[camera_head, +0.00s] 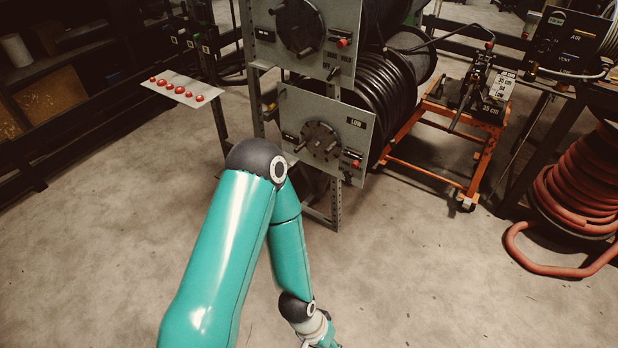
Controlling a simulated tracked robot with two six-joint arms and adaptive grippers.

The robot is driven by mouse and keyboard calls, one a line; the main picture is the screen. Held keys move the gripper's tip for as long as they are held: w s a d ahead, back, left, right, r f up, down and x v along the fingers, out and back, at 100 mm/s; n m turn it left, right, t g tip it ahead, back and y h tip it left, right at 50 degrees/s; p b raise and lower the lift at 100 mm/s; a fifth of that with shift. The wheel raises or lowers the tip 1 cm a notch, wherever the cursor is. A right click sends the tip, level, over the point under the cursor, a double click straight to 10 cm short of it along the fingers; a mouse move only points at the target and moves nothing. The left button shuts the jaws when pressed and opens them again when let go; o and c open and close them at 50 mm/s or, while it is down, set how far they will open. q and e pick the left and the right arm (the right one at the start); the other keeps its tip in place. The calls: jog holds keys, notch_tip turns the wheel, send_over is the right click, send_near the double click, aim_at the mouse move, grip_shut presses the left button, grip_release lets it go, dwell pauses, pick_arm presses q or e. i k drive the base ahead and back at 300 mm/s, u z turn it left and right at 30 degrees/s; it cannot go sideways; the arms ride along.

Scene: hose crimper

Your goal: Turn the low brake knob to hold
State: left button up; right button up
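The lower reel panel (300,110) is a grey plate marked LOW, with a dark round disc (320,142) and handle pegs on its face. A small red knob (356,163) sits at its lower right, beside a dark label. It looks like the low brake knob, but its setting is too small to read. My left arm rises from the bottom in front of the panel, its elbow just below left of the disc. My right arm and gripper are not in view.
A similar upper panel (335,18) with a red knob (343,42) stands above. Black hose coils (365,105) sit behind. An orange cart (430,168) and red hose reel (580,185) stand right. The front floor is clear.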

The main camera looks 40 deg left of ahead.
aim_at(346, 175)
jog(key=z, duration=1.35)
jog(key=i, duration=0.1)
jog(key=u, duration=2.65)
jog(key=i, duration=0.9)
jog(key=z, duration=0.2)
jog(key=k, duration=0.75)
jog(key=u, duration=0.2)
jog(key=i, duration=0.85)
jog(key=z, duration=0.1)
